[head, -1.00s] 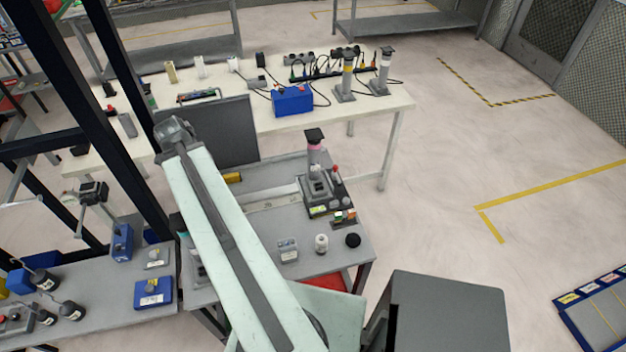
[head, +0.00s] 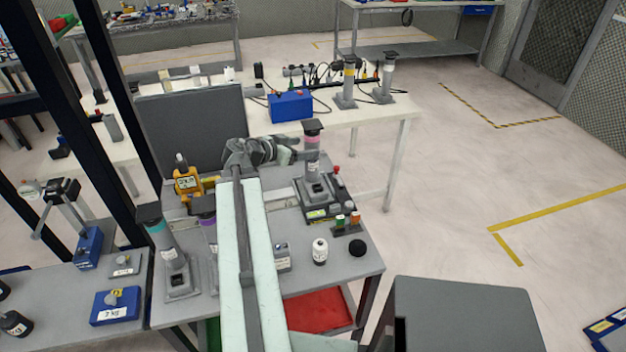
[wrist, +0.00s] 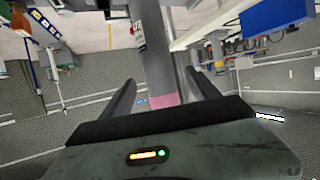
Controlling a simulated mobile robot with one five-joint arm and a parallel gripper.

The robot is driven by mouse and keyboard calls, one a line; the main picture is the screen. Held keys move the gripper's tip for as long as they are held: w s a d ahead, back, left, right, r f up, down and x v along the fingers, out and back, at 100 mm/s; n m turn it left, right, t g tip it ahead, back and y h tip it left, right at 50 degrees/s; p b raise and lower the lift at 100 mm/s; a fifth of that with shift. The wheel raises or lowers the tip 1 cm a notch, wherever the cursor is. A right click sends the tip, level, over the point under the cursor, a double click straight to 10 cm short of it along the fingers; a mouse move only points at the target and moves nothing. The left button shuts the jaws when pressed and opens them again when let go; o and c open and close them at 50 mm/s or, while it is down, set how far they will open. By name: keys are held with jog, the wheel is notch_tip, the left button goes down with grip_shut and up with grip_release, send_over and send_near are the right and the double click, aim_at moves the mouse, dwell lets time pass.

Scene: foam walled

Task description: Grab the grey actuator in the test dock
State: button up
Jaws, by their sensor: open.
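The grey actuator (head: 313,168) stands upright in the test dock (head: 322,208), a dark base with a red button, on the right of the grey table. It has a pink band and a black square cap. My gripper (head: 290,154) is just left of its upper part in the head view. In the wrist view, my gripper (wrist: 160,80) is open, with a finger on each side of the grey actuator (wrist: 153,45) and the pink band close to the palm. I cannot tell whether either finger touches it. The wrist view looks upside down, and the cap is hidden there.
Teal-banded (head: 168,245) and purple-banded (head: 206,208) actuators stand left of my arm. A yellow meter (head: 187,183) and dark upright panel (head: 190,128) are behind. A white bottle (head: 320,250) and black knob (head: 357,247) sit in front of the dock. Open floor lies right.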

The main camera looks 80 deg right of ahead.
aim_at(317, 147)
jog(key=b+x, duration=0.2)
jog(key=x, duration=0.5)
jog(key=shift+f+b, duration=0.3)
jog(key=shift+b, duration=0.1)
grip_shut()
